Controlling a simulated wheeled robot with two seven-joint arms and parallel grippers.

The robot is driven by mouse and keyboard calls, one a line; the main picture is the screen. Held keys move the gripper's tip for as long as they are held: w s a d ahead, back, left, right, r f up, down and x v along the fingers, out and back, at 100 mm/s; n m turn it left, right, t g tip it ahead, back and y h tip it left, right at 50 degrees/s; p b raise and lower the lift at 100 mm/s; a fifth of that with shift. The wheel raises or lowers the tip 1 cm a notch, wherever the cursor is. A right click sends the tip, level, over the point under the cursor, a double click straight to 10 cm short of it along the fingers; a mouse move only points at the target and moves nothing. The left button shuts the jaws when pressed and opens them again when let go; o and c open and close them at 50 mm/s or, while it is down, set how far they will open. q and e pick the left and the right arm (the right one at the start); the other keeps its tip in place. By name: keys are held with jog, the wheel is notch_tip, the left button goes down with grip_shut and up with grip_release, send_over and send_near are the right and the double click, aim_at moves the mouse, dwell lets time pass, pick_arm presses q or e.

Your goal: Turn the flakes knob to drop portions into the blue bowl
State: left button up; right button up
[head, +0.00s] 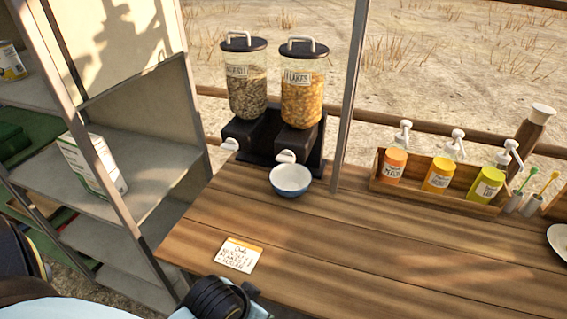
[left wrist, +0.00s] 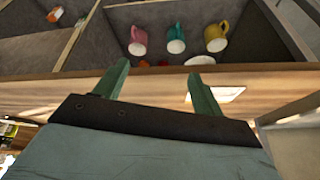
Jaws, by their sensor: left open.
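The flakes dispenser (head: 302,90) is a clear canister of orange flakes with a dark lid, labelled "FLAKES", standing at the back of the wooden counter. Its white knob (head: 286,156) is at the front of its dark base. The blue bowl (head: 290,180), white inside, sits on the counter just below that knob; I cannot make out any contents. My left gripper's two green fingers (left wrist: 155,92) are apart with nothing between them in the left wrist view, near the counter's edge and away from the knob. The left fingers are not visible in the head view. My right gripper is not in view.
A muesli dispenser (head: 246,85) stands left of the flakes one. An order card (head: 240,254) lies near the front edge. A metal post (head: 350,100) rises right of the dispensers. A wooden caddy (head: 440,197) holds pump bottles. Coloured mugs (left wrist: 176,38) sit in a compartment. The middle counter is clear.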

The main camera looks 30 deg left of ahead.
pick_arm(q)
jog(key=w+a+r+n+t+y, duration=0.2)
jog(key=w+a+r+t, duration=0.15)
jog(key=w, duration=0.25)
jog(key=w+a+r+n+t+y, duration=0.1)
jog(key=w+a+r+t, duration=0.25)
jog(key=w+r, duration=0.2)
jog(key=t+y, duration=0.1)
jog(key=t, duration=0.5)
send_near(284, 161)
jog(key=shift+n, duration=0.3)
jog(key=x, duration=0.9)
jog(key=shift+w, duration=0.3)
jog(key=c, duration=1)
